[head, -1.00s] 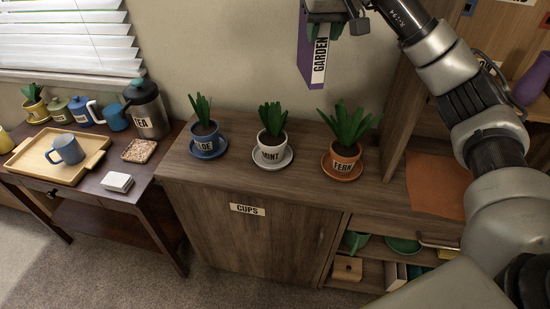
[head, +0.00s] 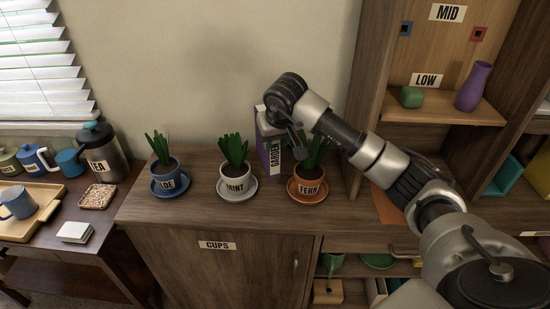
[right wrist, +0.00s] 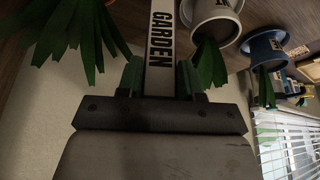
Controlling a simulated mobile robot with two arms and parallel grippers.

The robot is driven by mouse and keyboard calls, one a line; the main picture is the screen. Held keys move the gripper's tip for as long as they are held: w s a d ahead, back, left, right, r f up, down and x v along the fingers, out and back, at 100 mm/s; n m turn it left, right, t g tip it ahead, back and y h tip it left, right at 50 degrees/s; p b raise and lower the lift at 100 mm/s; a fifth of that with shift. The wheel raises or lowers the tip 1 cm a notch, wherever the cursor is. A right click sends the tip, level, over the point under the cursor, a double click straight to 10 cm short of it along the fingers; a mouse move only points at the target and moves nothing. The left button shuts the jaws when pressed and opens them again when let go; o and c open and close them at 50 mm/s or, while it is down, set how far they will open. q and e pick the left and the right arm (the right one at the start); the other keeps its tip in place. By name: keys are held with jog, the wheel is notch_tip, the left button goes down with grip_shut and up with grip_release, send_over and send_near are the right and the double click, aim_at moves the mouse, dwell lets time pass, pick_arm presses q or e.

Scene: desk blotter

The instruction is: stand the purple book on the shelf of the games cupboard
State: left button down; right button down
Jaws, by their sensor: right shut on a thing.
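The purple book (head: 263,150) has a white spine label reading GARDEN. It is upright between and behind the MINT and FERN pots, at the back of the low wooden cabinet. My right gripper (head: 272,122) is shut on its upper part from above. In the right wrist view the book's spine (right wrist: 161,35) runs between the fingers of the right gripper (right wrist: 160,78). I cannot tell whether the book's bottom touches the cabinet top (head: 205,204). No label naming a games cupboard shows. My left gripper is out of view.
The ALOE pot (head: 168,178), MINT pot (head: 237,184) and FERN pot (head: 308,186) stand on saucers close to the book. A tall shelf unit (head: 372,90) is at the right, with a purple vase (head: 474,87) and a green object (head: 411,97) on its LOW shelf.

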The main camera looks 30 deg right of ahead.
aim_at(275, 160)
jog(key=shift+f, duration=3.15)
jog(key=shift+f, duration=0.2)
jog(key=c, duration=0.7)
grip_release()
jog(key=shift+c, duration=0.2)
